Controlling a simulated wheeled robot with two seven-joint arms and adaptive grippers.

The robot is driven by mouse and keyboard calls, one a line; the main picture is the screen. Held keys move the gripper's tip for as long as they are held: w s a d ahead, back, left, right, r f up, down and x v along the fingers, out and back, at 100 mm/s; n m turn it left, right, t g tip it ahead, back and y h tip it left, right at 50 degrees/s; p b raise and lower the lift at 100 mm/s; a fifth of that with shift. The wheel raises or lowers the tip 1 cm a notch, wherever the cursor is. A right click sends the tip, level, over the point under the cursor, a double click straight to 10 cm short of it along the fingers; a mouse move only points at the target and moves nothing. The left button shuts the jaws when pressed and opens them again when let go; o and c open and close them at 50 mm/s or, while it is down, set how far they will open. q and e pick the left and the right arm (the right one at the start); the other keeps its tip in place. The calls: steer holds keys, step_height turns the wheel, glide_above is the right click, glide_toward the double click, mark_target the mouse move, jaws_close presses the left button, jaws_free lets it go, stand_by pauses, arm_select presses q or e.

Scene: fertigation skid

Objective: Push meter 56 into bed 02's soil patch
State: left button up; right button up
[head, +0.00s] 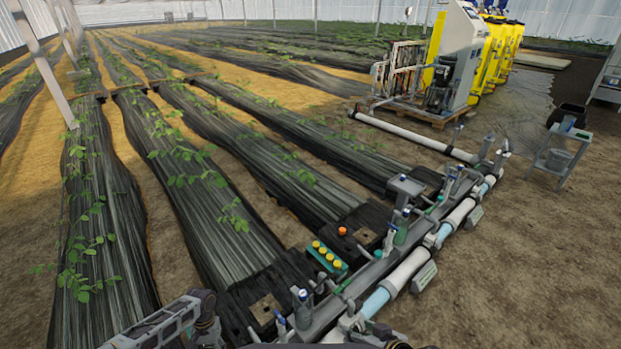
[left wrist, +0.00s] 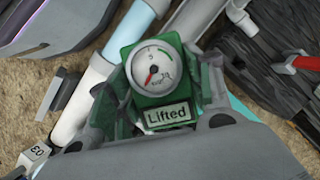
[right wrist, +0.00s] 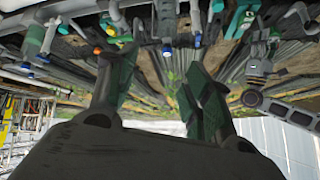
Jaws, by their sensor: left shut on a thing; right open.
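In the left wrist view my left gripper (left wrist: 163,82) is shut on a green meter (left wrist: 130,50) with a round white dial, a red needle and a plate reading "Lifted". No meter number is readable. My right gripper (right wrist: 155,75) is open and empty in the right wrist view, with pipes and bed strips beyond its fingers. In the head view, brown square soil patches show in the black bed ends, one near the front (head: 265,308) and one farther back (head: 366,236). Their bed numbers are not readable, so I cannot tell which is bed 02's.
A pipe manifold (head: 408,270) with valves runs along the bed ends. A green block (head: 327,257) with several yellow caps and an orange knob (head: 342,230) sit near the patches. A "03" tag (left wrist: 36,156) shows in the left wrist view. Bare ground (head: 530,270) lies at right.

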arm_select(q)
steer(key=w+d+r+b, duration=0.2)
steer(key=d+r+b, duration=0.2)
steer(key=d+r, duration=0.7)
steer(key=w+r+b, duration=0.8)
steer(key=w+r, duration=0.3)
steer(key=w, duration=0.5)
steer(key=shift+w+d+r+m, duration=0.15)
steer(key=shift+w+r+m, duration=0.05)
steer(key=shift+w+m, duration=0.2)
arm_select(e)
steer(key=s+f, duration=0.2)
steer(key=f, duration=0.8)
steer(key=s+f+y, duration=0.1)
steer(key=s+f, duration=0.1)
steer(key=f, duration=0.7)
steer(key=shift+s+a+f+m+g, duration=0.3)
steer(key=shift+s+a+f+m, duration=0.05)
steer(key=shift+a+m, duration=0.1)
arm_select(q)
steer(key=shift+s+d, duration=0.1)
steer(key=shift+d, duration=0.05)
arm_select(e)
steer(key=shift+d, duration=0.1)
